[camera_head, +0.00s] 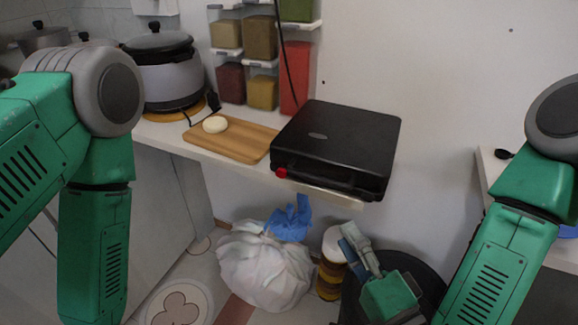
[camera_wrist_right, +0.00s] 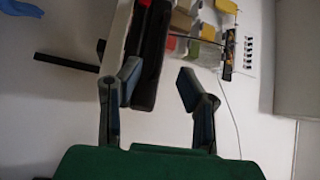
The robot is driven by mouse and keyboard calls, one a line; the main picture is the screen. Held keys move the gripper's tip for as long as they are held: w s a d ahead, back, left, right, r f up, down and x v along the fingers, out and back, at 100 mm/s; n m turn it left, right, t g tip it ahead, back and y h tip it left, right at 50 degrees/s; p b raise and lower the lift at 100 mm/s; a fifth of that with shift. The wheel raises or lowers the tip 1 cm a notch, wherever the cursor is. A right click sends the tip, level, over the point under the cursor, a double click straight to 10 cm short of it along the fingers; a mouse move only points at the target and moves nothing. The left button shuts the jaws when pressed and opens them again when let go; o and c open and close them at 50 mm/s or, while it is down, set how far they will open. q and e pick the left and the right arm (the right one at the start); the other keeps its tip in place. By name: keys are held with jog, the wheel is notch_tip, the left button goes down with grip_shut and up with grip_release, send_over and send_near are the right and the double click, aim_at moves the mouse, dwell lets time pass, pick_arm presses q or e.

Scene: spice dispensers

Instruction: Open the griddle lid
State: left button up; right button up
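The griddle (camera_head: 342,142) is a black box with its lid down, on the white counter in the head view. A red knob (camera_head: 281,172) is on its front left. In the wrist view the dark griddle (camera_wrist_right: 153,50) stands sideways beyond the fingers. My right gripper (camera_head: 357,250) is below and in front of the griddle, apart from it. The wrist view shows the right gripper (camera_wrist_right: 158,88) with its two fingers spread and nothing between them. Of my left arm only green links show in the head view; its gripper is out of view.
A wooden board (camera_head: 236,138) with a pale round item (camera_head: 215,124) lies left of the griddle. A cooker (camera_head: 163,75) and spice dispensers (camera_head: 262,38) stand behind. On the floor are a tied white bag (camera_head: 265,265), a jar (camera_head: 331,268) and a dark bin (camera_head: 428,275).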

aim_at(316, 176)
jog(key=x, duration=1.3)
jog(key=shift+w+r, duration=0.1)
jog(key=shift+r, duration=0.1)
jog(key=shift+w+d, duration=0.3)
jog(key=shift+d, duration=0.05)
jog(key=shift+a, duration=0.2)
grip_shut()
jog(key=shift+s+a, duration=0.1)
